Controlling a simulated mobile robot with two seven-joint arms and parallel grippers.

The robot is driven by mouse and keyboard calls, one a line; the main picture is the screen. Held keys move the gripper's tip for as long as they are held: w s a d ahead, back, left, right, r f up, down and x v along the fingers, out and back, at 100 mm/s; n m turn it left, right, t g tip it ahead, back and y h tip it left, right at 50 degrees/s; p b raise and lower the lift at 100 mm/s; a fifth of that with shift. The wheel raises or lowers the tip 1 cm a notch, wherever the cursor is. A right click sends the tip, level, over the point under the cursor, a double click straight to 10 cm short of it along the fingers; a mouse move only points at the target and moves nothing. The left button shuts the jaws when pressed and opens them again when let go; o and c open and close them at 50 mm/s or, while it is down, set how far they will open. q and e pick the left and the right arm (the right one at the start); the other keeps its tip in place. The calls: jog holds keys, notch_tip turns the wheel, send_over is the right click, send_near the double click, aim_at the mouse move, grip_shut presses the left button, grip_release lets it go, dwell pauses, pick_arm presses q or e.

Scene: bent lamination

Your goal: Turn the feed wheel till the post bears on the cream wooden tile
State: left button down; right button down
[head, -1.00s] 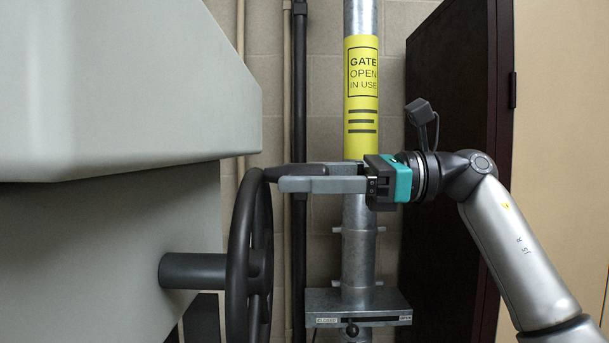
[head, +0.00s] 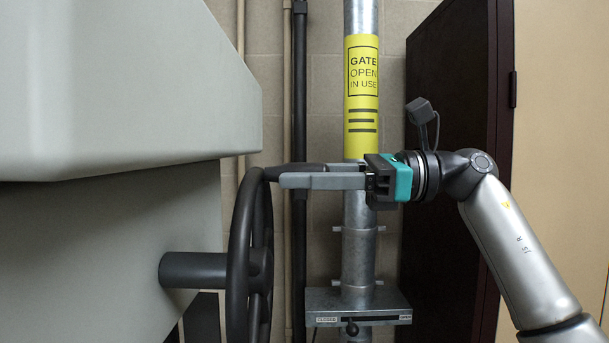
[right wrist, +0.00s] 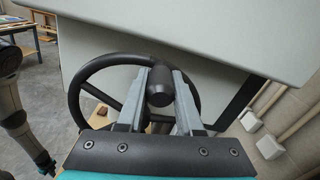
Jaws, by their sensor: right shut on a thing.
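The dark feed wheel (head: 240,230) stands almost edge-on in the head view, on a thick dark shaft (head: 200,271) from the grey machine. It shows more face-on in the right wrist view (right wrist: 73,97), with its spokes visible. My right gripper (head: 285,179) is shut on the wheel's dark crank handle (head: 284,172), at the top of the wheel in the head view. The right wrist view shows the handle (right wrist: 159,88) between both fingers. I cannot make out the post or the cream wooden tile in these frames. My left gripper is not in view.
The grey machine housing (head: 110,90) overhangs at the left, close above the wheel. A metal pipe (head: 358,255) with a yellow sign (head: 362,100) stands behind my right gripper. A metal bracket (head: 330,302) sits lower on it. A dark door (head: 450,130) is at the right.

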aim_at(248, 284)
dwell(0.7)
jog(key=shift+s+n+b, duration=0.45)
jog(key=shift+n+b, duration=0.05)
jog(key=shift+b, duration=0.15)
jog(key=s+f+n+b, duration=0.1)
jog(key=s+n+b, duration=0.2)
jog(key=n+b, duration=0.1)
jog(key=s+f+n+b, duration=0.2)
jog(key=s+n+b, duration=0.2)
jog(key=b, duration=0.1)
jog(key=s+f+n+b, duration=0.2)
jog(key=s+n+b, duration=0.1)
jog(key=n+b, duration=0.1)
jog(key=shift+s+f+b, duration=0.25)
jog(key=shift+b, duration=0.1)
jog(key=s+f+n+b, duration=0.1)
jog(key=f+n+b, duration=0.1)
jog(key=shift+s+f+n, duration=0.15)
jog(key=shift+n, duration=0.15)
jog(key=shift+s+f+b, duration=0.15)
jog(key=shift+f+b, duration=0.35)
jog(key=shift+b, duration=0.2)
jog(key=shift+f, duration=0.1)
jog(key=c, duration=0.6)
grip_release()
